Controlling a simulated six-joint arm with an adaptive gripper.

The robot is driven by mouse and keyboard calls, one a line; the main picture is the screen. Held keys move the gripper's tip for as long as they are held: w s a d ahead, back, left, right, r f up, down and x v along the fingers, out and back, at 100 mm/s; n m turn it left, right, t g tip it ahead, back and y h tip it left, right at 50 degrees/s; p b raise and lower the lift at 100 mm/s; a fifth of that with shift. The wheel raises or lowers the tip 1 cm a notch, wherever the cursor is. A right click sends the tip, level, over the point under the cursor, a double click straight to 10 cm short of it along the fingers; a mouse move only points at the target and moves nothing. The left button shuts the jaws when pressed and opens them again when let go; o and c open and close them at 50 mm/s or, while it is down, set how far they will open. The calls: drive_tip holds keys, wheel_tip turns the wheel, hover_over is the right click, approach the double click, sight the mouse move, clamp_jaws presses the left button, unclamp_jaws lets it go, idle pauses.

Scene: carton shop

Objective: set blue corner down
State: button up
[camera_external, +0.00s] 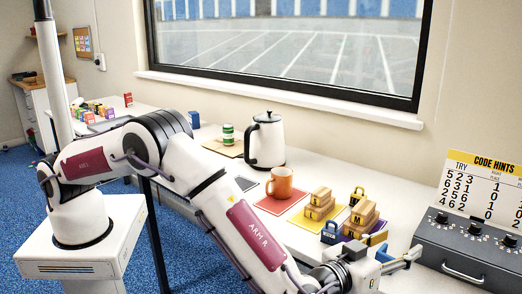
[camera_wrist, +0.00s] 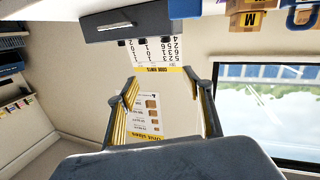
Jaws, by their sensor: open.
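My gripper (camera_external: 408,257) is open, low at the right of the external view, in front of the table and left of the grey dial box. In the wrist view my gripper (camera_wrist: 164,90) has its two fingers wide apart, with nothing held between them. A small blue padlock-like piece (camera_external: 331,234) stands on the table beside the cartons; I cannot tell whether it is the blue corner. A blue handled piece (camera_wrist: 303,16) shows at the top right of the wrist view. A blue strip (camera_wrist: 205,8) shows at the top edge there, cut off.
Two stacks of brown cartons (camera_external: 318,204) stand left of my gripper, with a yellow handled piece (camera_external: 357,194) behind. An orange mug (camera_external: 281,183) and a kettle (camera_external: 265,143) stand farther left. The dial box (camera_external: 468,247) is close right, below a code chart (camera_external: 486,188).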

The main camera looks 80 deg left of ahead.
wheel_tip(320, 180, up, 15)
drive_tip(key=w+a+m+h, duration=0.1)
drive_tip(key=m+h, duration=0.2)
drive_tip(key=h, duration=0.3)
drive_tip(key=s+a+r+m+g+h, duration=0.25)
drive_tip(key=s+r, duration=0.25)
drive_tip(key=s, duration=0.4)
drive_tip(key=s+a+r+m+g+h, duration=0.1)
drive_tip(key=s+a+r+h, duration=0.3)
drive_tip(key=s, duration=0.6)
drive_tip(key=s+a+f+g+y, duration=0.1)
drive_tip(key=s+a, duration=0.4)
drive_tip(key=s, duration=0.6)
drive_tip(key=s+a+f+g+y, duration=0.2)
drive_tip(key=s+a+f, duration=0.3)
drive_tip(key=s, duration=0.7)
drive_tip(key=s+a+f+g+y, duration=0.1)
drive_tip(key=s+a+f+g, duration=0.2)
drive_tip(key=s, duration=0.8)
drive_tip(key=shift+s+a+f, duration=0.35)
drive_tip(key=shift+a+f, duration=0.25)
drive_tip(key=shift+a, duration=0.55)
drive_tip(key=shift+o, duration=0.5)
drive_tip(key=shift+w+m+y, duration=0.1)
drive_tip(key=shift+m+y, duration=0.15)
